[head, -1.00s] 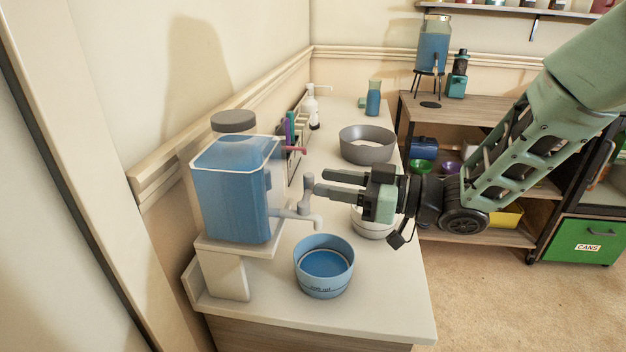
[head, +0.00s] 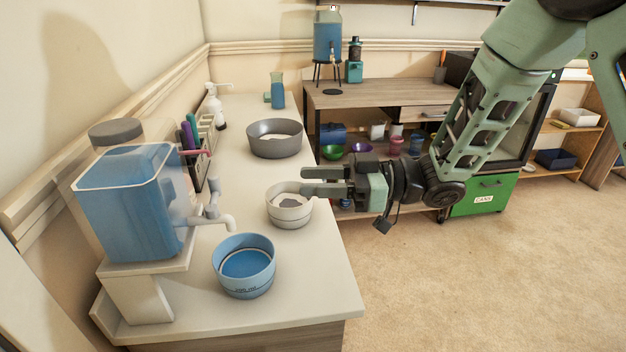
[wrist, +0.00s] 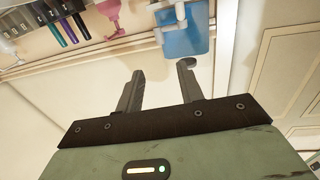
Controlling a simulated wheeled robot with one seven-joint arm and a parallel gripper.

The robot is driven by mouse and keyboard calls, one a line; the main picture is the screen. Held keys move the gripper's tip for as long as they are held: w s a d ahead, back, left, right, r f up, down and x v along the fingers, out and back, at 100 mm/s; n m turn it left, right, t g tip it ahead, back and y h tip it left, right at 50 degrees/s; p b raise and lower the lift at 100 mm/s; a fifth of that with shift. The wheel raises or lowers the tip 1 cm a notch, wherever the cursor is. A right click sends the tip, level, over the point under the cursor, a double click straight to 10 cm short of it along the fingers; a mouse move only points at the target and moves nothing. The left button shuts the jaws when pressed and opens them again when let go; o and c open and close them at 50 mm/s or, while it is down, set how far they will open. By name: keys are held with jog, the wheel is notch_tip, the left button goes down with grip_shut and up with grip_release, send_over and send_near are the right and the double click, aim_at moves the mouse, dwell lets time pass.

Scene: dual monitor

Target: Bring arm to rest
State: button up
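My gripper (head: 308,182) is held out in front of my arm, in the air near the right edge of the white counter (head: 310,285). In the head view it overlaps the rim area of a small white bowl (head: 290,211). In the wrist view its two fingers (wrist: 160,85) stand apart with nothing between them. My arm comes down from the upper right, bent at the joint behind the gripper.
A blue water dispenser (head: 130,205) with a tap stands at the counter's left, a blue bowl (head: 244,272) in front of it. A grey round pan (head: 274,140) and a soap bottle (head: 216,108) stand farther back. Open carpet (head: 480,290) lies right.

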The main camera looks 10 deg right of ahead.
jog(key=s+d+f+m+h, duration=0.2)
jog(key=s+d+m+h, duration=0.1)
jog(key=s+h, duration=0.4)
jog(key=s+d+f+m+g+h, duration=0.1)
jog(key=s+d+m+h, duration=0.25)
jog(key=s, duration=0.45)
jog(key=s+d+f+m+h, duration=0.2)
jog(key=s+m+h, duration=0.1)
jog(key=s+h, duration=0.45)
notch_tip(320, 180, up, 14)
jog(key=s+p, duration=0.1)
jog(key=p, duration=1.2)
jog(key=shift+g+y, duration=0.3)
